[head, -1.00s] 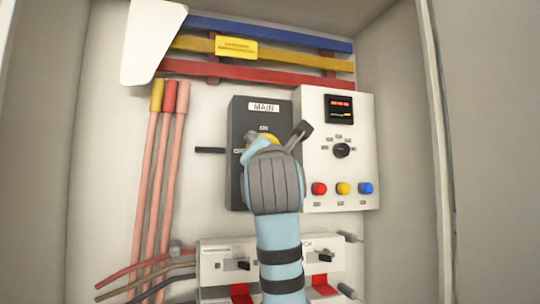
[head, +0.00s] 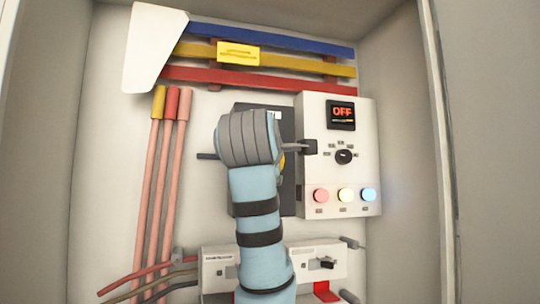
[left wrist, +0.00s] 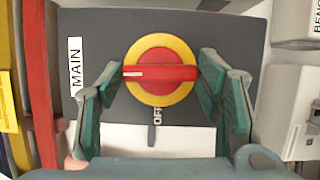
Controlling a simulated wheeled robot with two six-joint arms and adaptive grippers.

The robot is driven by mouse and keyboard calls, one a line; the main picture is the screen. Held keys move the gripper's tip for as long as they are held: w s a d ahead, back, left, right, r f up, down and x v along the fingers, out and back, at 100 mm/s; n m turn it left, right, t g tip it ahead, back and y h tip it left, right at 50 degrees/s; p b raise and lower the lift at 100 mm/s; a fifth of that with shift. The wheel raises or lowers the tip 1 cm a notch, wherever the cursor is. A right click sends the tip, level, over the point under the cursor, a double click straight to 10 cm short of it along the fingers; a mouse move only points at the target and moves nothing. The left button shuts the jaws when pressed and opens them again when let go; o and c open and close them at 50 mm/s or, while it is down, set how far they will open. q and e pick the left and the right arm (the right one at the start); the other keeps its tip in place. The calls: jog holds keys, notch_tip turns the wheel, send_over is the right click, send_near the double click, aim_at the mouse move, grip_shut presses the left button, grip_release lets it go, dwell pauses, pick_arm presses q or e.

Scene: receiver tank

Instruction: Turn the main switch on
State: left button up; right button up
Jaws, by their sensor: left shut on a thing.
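The main switch is a round yellow dial (left wrist: 161,96) with a red bar handle (left wrist: 160,73) on a dark grey box (left wrist: 215,28) labelled MAIN. In the left wrist view the bar lies crosswise, its white mark toward the MAIN label (left wrist: 76,66) and not toward the OFF label. My left gripper (left wrist: 162,76) is shut on the handle, one green-padded finger at each end. In the head view my left wrist hides most of the dial and part of the dark box (head: 246,108). My right gripper is not in view.
A white panel (head: 360,120) to the right has a display (head: 341,113) reading OFF, a black knob (head: 344,157) and lit red, yellow and blue lamps. Coloured busbars (head: 265,52) run above. Pink cables (head: 150,205) hang left. White breakers (head: 322,264) sit below.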

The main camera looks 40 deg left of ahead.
pick_arm(q)
jog(key=shift+m, duration=0.3)
dwell(0.4)
jog(key=o, duration=1.2)
jog(key=shift+c, duration=0.2)
jog(key=v, duration=0.7)
jog(key=shift+s+d, duration=0.2)
jog(key=shift+s, duration=0.15)
jog(key=shift+w+a, duration=0.2)
